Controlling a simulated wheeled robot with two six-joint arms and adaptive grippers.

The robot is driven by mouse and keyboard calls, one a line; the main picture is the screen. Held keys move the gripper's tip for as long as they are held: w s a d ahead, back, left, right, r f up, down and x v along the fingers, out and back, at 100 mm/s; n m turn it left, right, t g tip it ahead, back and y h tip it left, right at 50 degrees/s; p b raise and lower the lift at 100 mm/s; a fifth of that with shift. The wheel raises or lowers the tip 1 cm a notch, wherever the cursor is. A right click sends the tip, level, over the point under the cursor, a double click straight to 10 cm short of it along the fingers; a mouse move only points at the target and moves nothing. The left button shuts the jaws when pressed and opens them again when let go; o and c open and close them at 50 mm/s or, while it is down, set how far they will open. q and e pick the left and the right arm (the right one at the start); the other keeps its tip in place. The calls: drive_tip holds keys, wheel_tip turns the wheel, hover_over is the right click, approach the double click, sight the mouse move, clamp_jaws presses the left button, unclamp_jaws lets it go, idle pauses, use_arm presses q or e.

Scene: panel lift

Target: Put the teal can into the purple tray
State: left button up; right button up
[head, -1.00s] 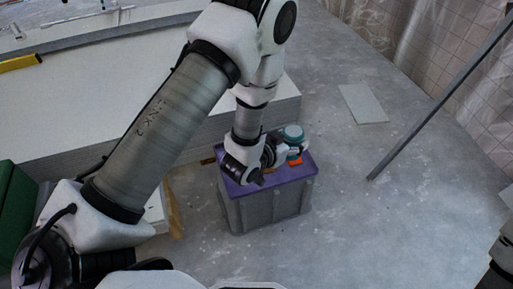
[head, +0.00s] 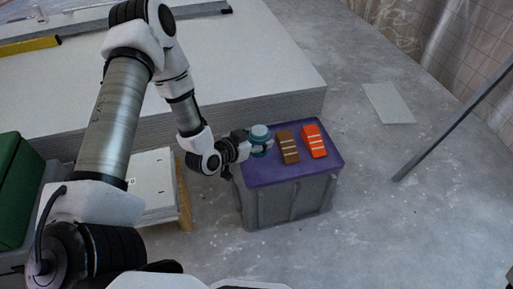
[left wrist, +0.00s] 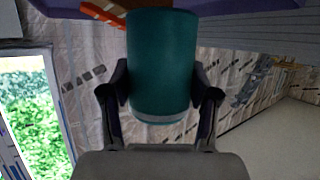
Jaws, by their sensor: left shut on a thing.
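The teal can (head: 261,134) is upright in my left gripper (head: 257,147), at the back left edge of the purple surface (head: 262,172) on top of a grey box. In the left wrist view the can (left wrist: 162,60) sits between the two fingers, which press on both its sides. I cannot tell from the head view how far it is above the purple surface. That surface is the only purple thing in view; I cannot tell whether it is the tray. My right gripper is not in view.
A brown block (head: 287,147) and an orange block (head: 314,141) lie on the purple top, right of the can. A stack of pale panels (head: 250,60) stands behind. A metal pole (head: 450,125) leans at the right.

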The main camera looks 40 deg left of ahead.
use_arm(q)
drive_tip(key=shift+a, duration=0.45)
wheel_tip(320, 180, down, 4)
drive_tip(key=b, duration=0.3)
drive_tip(key=shift+w, duration=0.1)
drive_tip(key=shift+r, duration=0.2)
drive_tip(key=shift+f, duration=0.1)
drive_tip(key=o, duration=1.3)
drive_tip(key=shift+o, duration=0.2)
